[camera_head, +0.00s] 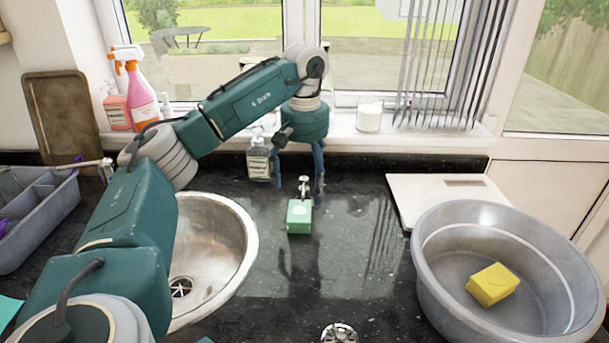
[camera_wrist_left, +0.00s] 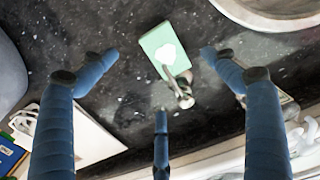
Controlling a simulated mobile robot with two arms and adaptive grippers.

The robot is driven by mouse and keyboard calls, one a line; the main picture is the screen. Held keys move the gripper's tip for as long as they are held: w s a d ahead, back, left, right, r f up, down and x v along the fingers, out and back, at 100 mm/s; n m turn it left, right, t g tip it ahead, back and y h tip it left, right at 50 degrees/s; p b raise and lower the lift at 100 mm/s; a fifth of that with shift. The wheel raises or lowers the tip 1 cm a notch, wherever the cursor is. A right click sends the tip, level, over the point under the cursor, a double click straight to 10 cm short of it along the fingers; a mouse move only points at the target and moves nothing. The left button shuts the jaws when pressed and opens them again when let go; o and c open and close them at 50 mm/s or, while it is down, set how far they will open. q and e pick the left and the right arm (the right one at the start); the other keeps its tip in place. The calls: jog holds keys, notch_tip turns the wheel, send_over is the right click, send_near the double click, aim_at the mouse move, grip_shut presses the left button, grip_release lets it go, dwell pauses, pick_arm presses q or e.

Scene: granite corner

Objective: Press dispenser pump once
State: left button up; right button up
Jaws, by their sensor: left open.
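A small green dispenser (camera_head: 299,217) with a white mark on its front and a metallic pump (camera_head: 303,188) on top stands upright on the dark granite counter. In the left wrist view the green body (camera_wrist_left: 160,46) and the pump head (camera_wrist_left: 183,92) lie between the spread blue fingers. My left gripper (camera_head: 299,190) is open and empty, pointing down from above and just behind the dispenser. Its fingers look apart from the dispenser; whether any touches the pump I cannot tell. My right gripper is in neither view.
A clear bottle (camera_head: 259,163) stands close behind my left gripper. A round steel sink (camera_head: 238,215) is to the left. A grey basin (camera_head: 445,275) with a yellow sponge (camera_head: 492,284) and a white board (camera_head: 445,192) are to the right. The counter before the dispenser is clear.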

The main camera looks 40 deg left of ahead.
aim_at(304, 210)
pick_arm(q)
notch_tip(304, 210, down, 10)
jog(key=shift+r+p, duration=0.25)
jog(key=shift+p, duration=0.2)
jog(key=c, duration=1.2)
